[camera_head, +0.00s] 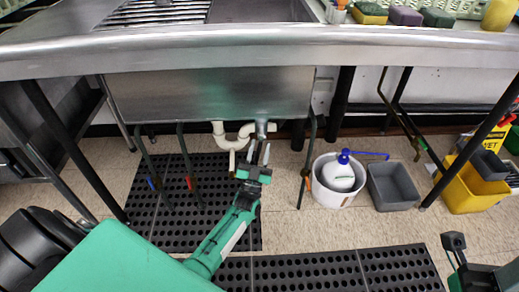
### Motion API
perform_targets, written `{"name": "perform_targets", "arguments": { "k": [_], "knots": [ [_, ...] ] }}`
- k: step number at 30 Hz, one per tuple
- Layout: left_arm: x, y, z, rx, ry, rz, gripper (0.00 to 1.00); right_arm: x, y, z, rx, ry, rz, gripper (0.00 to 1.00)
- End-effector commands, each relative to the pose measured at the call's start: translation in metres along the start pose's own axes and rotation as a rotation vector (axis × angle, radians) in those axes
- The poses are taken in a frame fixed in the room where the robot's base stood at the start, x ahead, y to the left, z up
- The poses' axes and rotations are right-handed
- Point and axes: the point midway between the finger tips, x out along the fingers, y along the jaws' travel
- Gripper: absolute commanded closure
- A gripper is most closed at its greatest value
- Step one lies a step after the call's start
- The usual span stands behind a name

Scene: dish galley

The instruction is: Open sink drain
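The steel sink basin (215,92) hangs under the counter. A metal drain outlet (262,129) comes out of its bottom, beside a white curved drain pipe (232,139). Bent rods hang around the basin: one with a blue and red grip (154,183), one with a red grip (190,184), and one at the right with a red grip (305,172). My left gripper (259,151) is just below the drain outlet, fingers pointing up and apart, with nothing clearly held. I cannot tell whether it touches the outlet. My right gripper (455,247) is at the lower right, partly cut off.
A white bucket (334,196) with a blue-topped jug (340,174), a grey bin (392,187) and a yellow mop bucket (470,190) stand on the floor at right. Table legs (75,153) flank the space. Black perforated mats (320,272) cover part of the floor.

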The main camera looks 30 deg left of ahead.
Motion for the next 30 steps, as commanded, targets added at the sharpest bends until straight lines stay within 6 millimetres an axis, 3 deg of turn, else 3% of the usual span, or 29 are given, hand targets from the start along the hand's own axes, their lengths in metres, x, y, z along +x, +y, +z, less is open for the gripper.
{"name": "perform_targets", "arguments": {
  "k": [8, 21, 30],
  "knots": [
    [-0.015, 0.000, 0.000, 0.001, -0.003, 0.000, 0.65, 0.002, 0.000, 0.000, 0.000, -0.001, 0.000, 0.64],
    [-0.110, 0.000, 0.000, 0.000, -0.003, 0.001, 0.65, -0.002, 0.000, 0.001, 0.002, -0.032, 0.004, 0.64],
    [-0.138, 0.000, 0.000, 0.000, 0.000, 0.000, 0.65, -0.005, 0.000, 0.003, 0.003, -0.045, 0.003, 0.64]
  ]
}}
